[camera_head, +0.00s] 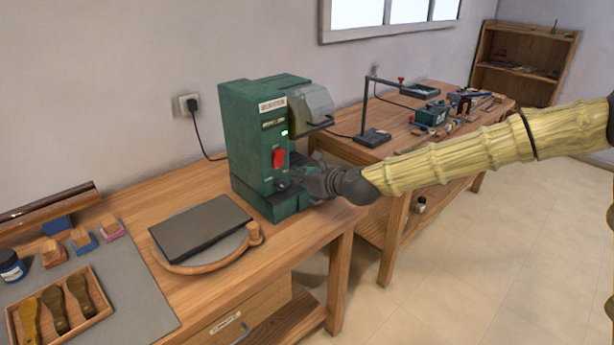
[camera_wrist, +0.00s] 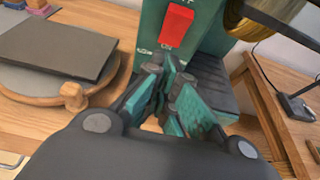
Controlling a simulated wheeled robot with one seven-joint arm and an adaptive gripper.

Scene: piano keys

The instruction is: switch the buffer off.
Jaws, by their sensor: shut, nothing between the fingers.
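The buffer is a green box-shaped machine (camera_head: 250,125) on the wooden bench, with a grey hood at its upper right. Its red switch (camera_head: 278,158) is on the front face and also shows in the wrist view (camera_wrist: 176,25), at the top. A small light patch shows above the switch in the head view. My gripper (camera_head: 290,186) is shut and empty, close to the buffer's front, a little below the red switch. In the wrist view my gripper's fingers (camera_wrist: 168,95) are together below the switch. I cannot tell whether the fingertips touch the front face.
A tray of wooden-handled tools (camera_head: 60,312) lies at the lower left. A plug and cord (camera_head: 196,115) run from the wall behind the buffer. A second bench (camera_head: 350,150) stands to the right.

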